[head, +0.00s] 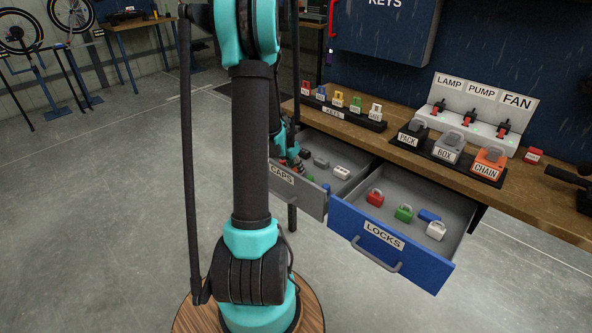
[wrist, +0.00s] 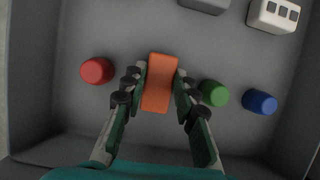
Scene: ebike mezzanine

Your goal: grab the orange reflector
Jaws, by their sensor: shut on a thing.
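The orange reflector (wrist: 159,84) is a flat orange block in the wrist view. It stands between the two fingers of my gripper (wrist: 158,90), which is shut on it. They are inside the grey drawer labelled CAPS (head: 281,174). I cannot tell whether the reflector touches the drawer floor. In the head view my arm hides much of this drawer, and I cannot make out the reflector there.
In the wrist view, a red cap (wrist: 97,71) lies left of the reflector, and a green cap (wrist: 214,93) and a blue cap (wrist: 260,102) lie right. A white block (wrist: 273,15) sits beyond. The open LOCKS drawer (head: 391,240) stands right of the CAPS drawer.

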